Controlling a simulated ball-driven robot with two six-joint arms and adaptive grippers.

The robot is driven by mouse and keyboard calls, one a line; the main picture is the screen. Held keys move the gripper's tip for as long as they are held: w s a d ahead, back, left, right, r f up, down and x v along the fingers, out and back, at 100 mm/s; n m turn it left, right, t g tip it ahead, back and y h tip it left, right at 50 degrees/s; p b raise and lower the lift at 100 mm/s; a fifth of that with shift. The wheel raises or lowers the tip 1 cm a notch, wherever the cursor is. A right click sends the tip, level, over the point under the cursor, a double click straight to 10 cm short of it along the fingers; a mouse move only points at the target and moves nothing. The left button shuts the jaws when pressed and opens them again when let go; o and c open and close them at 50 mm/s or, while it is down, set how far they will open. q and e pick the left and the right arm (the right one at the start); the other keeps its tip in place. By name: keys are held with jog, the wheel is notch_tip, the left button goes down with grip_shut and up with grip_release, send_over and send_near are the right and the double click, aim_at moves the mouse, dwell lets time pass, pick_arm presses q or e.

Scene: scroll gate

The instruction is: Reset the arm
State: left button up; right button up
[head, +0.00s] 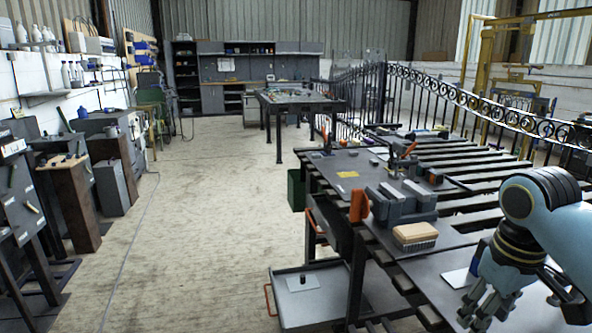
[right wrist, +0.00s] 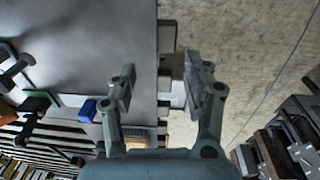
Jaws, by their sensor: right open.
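My right gripper (head: 483,308) hangs at the lower right of the head view, in front of the slatted workbench's near end. Its fingers point down toward the bench. In the right wrist view the right gripper (right wrist: 162,90) shows its two fingers spread wide with nothing between them. My left gripper is in neither view.
A wooden-backed brush (head: 415,235) lies on the workbench (head: 440,265) left of the right gripper. An ornate metal gate (head: 455,92) rises behind. The concrete floor (head: 200,220) on the left is clear.

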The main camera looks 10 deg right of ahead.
jog(key=s+a+t, duration=0.1)
jog(key=s+a, duration=0.3)
jog(key=s, duration=0.5)
jog(key=s+a+t, duration=0.2)
jog(key=s+a, duration=0.2)
jog(key=s, duration=0.5)
notch_tip(320, 180, down, 32)
jog(key=s+d+m+g+b, duration=0.1)
jog(key=s+d+g+b, duration=0.15)
jog(key=b, duration=0.35)
pick_arm(q)
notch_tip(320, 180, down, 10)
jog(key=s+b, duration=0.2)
jog(key=b, duration=0.2)
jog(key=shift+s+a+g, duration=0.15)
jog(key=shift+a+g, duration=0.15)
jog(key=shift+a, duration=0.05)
pick_arm(e)
jog(key=s+d+f, duration=0.1)
jog(key=s+f, duration=1.7)
jog(key=f, duration=0.2)
jog(key=shift+f, duration=0.15)
